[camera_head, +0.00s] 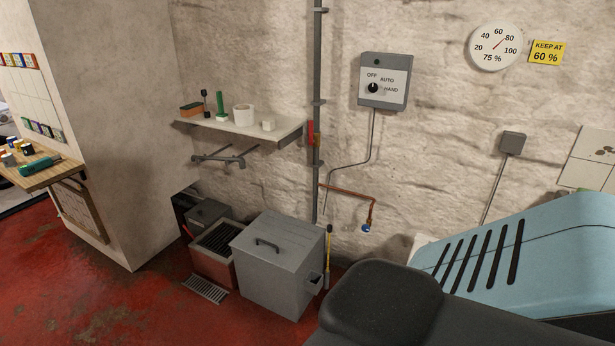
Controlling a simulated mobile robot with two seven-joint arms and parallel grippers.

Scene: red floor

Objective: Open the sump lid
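A grey metal box (268,280) stands on the red floor against the stone wall, left of centre. Its flat lid (285,232) lies shut on top and has a dark bar handle (267,243); this looks like the sump lid. The inside of the box is hidden. Neither of my grippers shows in this view.
A reddish bin with a dark slatted top (213,262) stands left of the box, near a floor grate (206,289). A shelf (243,128) hangs above. A slotted blue housing (540,250) and a dark rounded shape fill the lower right. Floor at lower left is clear.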

